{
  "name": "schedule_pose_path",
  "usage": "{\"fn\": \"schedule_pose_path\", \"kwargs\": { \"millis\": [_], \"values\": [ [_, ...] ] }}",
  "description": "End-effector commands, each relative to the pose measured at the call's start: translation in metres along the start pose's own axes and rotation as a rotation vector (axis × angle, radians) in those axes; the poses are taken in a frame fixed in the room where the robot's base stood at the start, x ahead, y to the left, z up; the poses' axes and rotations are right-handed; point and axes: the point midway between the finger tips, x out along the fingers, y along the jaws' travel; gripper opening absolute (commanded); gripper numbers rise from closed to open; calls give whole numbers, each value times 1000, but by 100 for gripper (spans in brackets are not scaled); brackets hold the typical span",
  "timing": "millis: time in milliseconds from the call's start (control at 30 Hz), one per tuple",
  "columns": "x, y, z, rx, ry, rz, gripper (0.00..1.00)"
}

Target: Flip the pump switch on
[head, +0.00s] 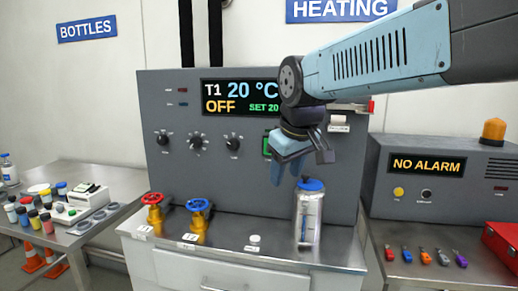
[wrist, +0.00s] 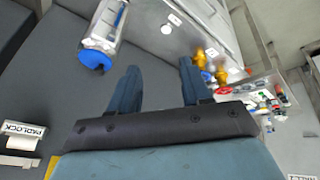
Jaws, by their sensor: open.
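The grey control panel (head: 200,170) stands on the metal bench. Its display (head: 240,96) reads T1 20 °C, OFF, SET 20, with the rest cut off by my arm. My gripper (head: 287,169) hangs in front of the panel's right half, fingers pointing down and apart, with nothing between them. In the wrist view my gripper (wrist: 158,70) also shows two spread fingers. A green-edged item (head: 266,146) on the panel is partly hidden behind my gripper. I cannot make out a switch labelled as the pump's.
A clear blue-capped canister (head: 308,220) stands on the bench just below right of my gripper. Red (head: 154,210) and blue (head: 199,215) valve wheels stand at left. Three knobs (head: 196,143) sit on the panel. A NO ALARM box (head: 430,165) is at right.

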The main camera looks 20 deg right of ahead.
Motion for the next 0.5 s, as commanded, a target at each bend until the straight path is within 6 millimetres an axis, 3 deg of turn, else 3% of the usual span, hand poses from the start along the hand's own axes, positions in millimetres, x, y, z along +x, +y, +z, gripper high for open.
{"fn": "schedule_pose_path", "kwargs": {
  "millis": [500],
  "values": [
    [0, 50, -127, -467, -122, 19, 0]
  ]
}}
